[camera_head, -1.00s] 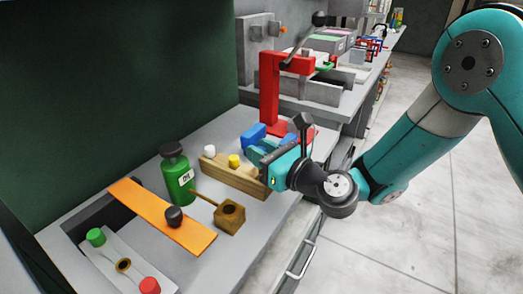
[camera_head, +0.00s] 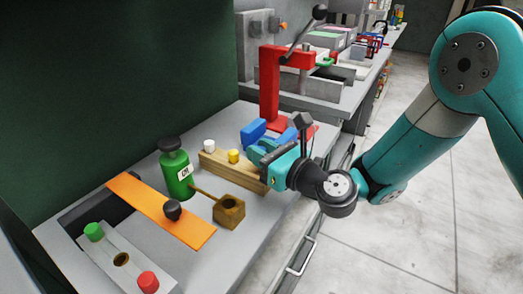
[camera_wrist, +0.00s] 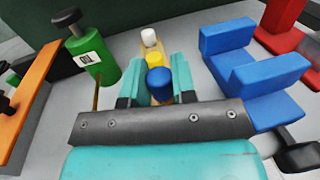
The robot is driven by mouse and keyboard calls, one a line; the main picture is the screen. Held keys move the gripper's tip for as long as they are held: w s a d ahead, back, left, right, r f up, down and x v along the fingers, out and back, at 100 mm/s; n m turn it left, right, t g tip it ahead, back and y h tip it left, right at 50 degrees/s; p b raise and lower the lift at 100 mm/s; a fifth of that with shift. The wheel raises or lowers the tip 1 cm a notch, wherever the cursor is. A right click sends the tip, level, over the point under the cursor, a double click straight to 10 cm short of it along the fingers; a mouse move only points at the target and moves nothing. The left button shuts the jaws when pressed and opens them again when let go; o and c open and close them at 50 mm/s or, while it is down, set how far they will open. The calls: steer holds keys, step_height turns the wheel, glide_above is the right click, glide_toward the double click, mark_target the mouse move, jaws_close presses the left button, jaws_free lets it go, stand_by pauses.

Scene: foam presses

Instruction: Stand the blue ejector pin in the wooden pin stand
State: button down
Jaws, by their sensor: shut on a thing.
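The wooden pin stand (camera_head: 225,172) lies on the grey bench as a long block. A white pin (camera_head: 208,145) and a yellow pin (camera_head: 233,156) stand in it. My gripper (camera_head: 262,156) is at the stand's right end. In the wrist view, the jaws are shut on the blue ejector pin (camera_wrist: 159,79), whose round blue top shows between the fingers. It lines up with the yellow and white pins beyond it. The pin's lower part is hidden by my gripper, so I cannot tell whether it is in a hole.
A blue U-shaped block (camera_wrist: 255,62) and a red press (camera_head: 270,88) stand close to my gripper's right.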

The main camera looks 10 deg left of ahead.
steer(key=shift+f+b, duration=1.4)
steer(key=shift+f, duration=0.45)
steer(key=c, duration=0.8)
jaws_free()
steer(key=shift+c, duration=0.2)
steer(key=b+v, duration=1.7)
steer(key=b, duration=0.2)
steer(key=shift+d, duration=0.2)
steer(key=shift+s, duration=0.1)
